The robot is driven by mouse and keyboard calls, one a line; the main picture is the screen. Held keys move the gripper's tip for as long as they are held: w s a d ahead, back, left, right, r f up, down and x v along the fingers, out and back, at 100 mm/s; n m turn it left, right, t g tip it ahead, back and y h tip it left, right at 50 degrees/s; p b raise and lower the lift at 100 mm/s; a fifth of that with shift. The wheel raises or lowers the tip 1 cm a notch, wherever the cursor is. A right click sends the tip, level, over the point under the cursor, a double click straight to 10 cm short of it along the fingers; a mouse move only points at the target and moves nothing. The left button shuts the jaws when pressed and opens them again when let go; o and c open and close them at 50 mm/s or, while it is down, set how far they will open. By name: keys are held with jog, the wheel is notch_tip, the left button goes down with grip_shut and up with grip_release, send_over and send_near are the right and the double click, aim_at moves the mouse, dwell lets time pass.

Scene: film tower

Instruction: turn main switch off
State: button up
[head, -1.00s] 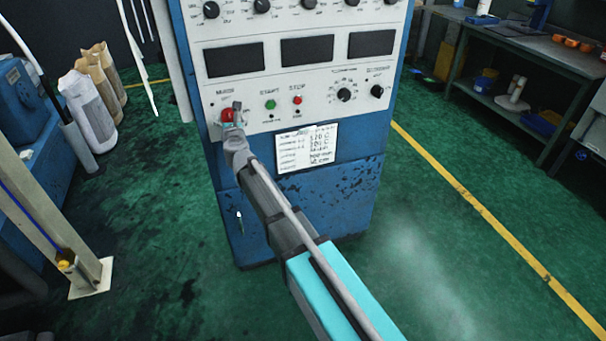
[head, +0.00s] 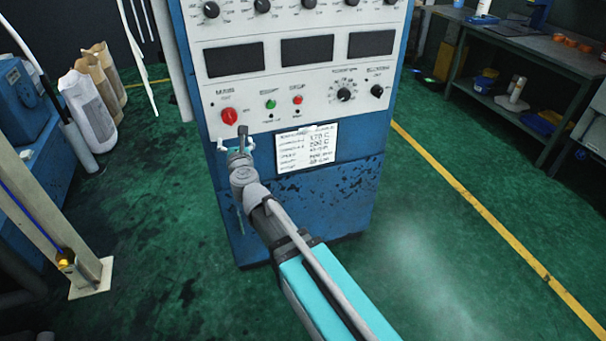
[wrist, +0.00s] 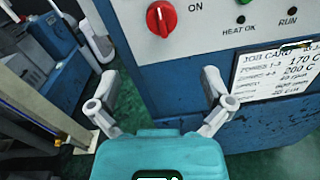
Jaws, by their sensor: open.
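The main switch is a red rotary knob (head: 229,116) on the lower left of the white control panel (head: 330,115), under the word MAIN. In the wrist view the red knob (wrist: 161,18) shows at the top, left of the word ON, with a pale line across its face. My gripper (head: 232,142) is just below the knob, apart from it, in front of the cabinet. In the wrist view my gripper (wrist: 160,90) has its two fingers spread wide with nothing between them.
A green button (head: 270,104) and a red button (head: 297,100) sit right of the knob. A job card (head: 306,149) hangs below them on the blue cabinet (head: 330,205). Sacks (head: 88,115) stand at left. Green floor is clear at right.

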jog(key=s+d+f+n+g+p, duration=0.2)
jog(key=s+d+n+g+p, duration=0.2)
jog(key=d+n, duration=0.5)
jog(key=s+d+f+n+g+p, duration=0.2)
jog(key=s+d+n+g+p, duration=0.3)
jog(key=n, duration=1.5)
jog(key=shift+d+f+g+p, duration=0.45)
jog(key=shift+d+g, duration=1.15)
jog(key=shift+d, duration=0.85)
jog(key=s+d+n+g+h+p, duration=0.2)
jog(key=s+d, duration=0.3)
jog(key=d, duration=0.2)
jog(key=s+d+n+g+h+p, duration=0.1)
jog(key=s+d+n+g+h, duration=0.2)
jog(key=s+d, duration=0.2)
jog(key=d, duration=0.3)
jog(key=shift+d+n+p, duration=0.25)
jog(key=shift+n+p, duration=0.05)
jog(key=shift+p, duration=0.1)
jog(key=shift+w+r, duration=0.1)
